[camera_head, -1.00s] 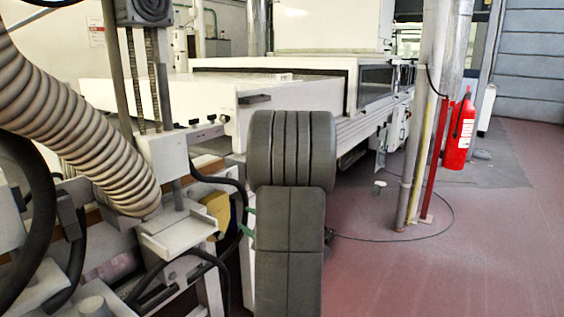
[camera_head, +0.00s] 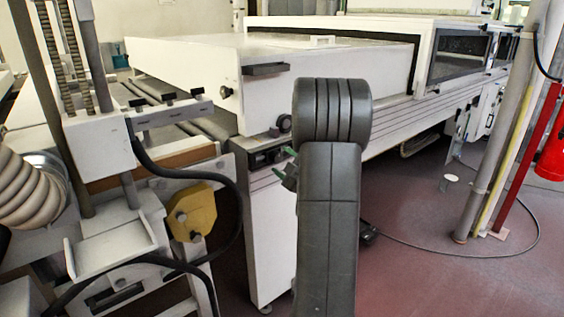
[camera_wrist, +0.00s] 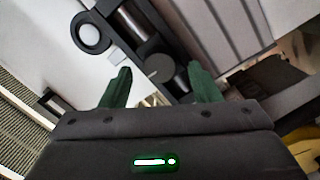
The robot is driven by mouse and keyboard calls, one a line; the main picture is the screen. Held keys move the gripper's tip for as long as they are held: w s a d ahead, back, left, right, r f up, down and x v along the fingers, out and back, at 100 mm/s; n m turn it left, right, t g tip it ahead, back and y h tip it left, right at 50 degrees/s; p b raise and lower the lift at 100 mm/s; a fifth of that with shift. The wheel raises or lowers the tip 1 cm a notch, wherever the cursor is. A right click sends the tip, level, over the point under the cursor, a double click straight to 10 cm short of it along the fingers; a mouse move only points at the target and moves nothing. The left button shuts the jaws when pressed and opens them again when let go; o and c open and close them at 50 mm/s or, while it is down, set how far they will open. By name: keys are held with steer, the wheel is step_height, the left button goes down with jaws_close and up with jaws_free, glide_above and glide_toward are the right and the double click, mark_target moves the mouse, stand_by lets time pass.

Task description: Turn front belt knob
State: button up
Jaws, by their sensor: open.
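A dark round knob (camera_wrist: 159,68) shows in the wrist view between my fingertips, with gaps on both sides. A black ring-shaped part with a pale centre (camera_wrist: 90,33) lies up and left of it. In the head view, a dark round knob (camera_head: 284,123) is on the white machine's near corner, above a dark inset panel (camera_head: 265,157). I cannot tell which knob in one view matches which in the other. My gripper (camera_head: 284,162) has green fingers, is open and empty, and is near this panel. My grey arm hides part of the machine front.
The white tunnel machine (camera_head: 200,75) stretches back right. A frame with a yellow block (camera_head: 192,210), black cables and a ribbed hose (camera_head: 40,195) stands on the left. A pipe column (camera_head: 497,150) and a red extinguisher (camera_head: 551,150) stand right. Red floor (camera_head: 430,280) is open at lower right.

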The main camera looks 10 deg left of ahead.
steer(key=shift+w+a, duration=0.4)
steer(key=shift+a, duration=0.15)
steer(key=c, duration=1)
steer(key=m+p, duration=0.2)
steer(key=m, duration=0.1)
steer(key=shift+r+g, duration=0.2)
steer(key=shift+g, duration=0.1)
steer(key=shift+m+p, duration=1.1)
steer(key=shift+m, duration=1)
steer(key=shift+f, duration=0.1)
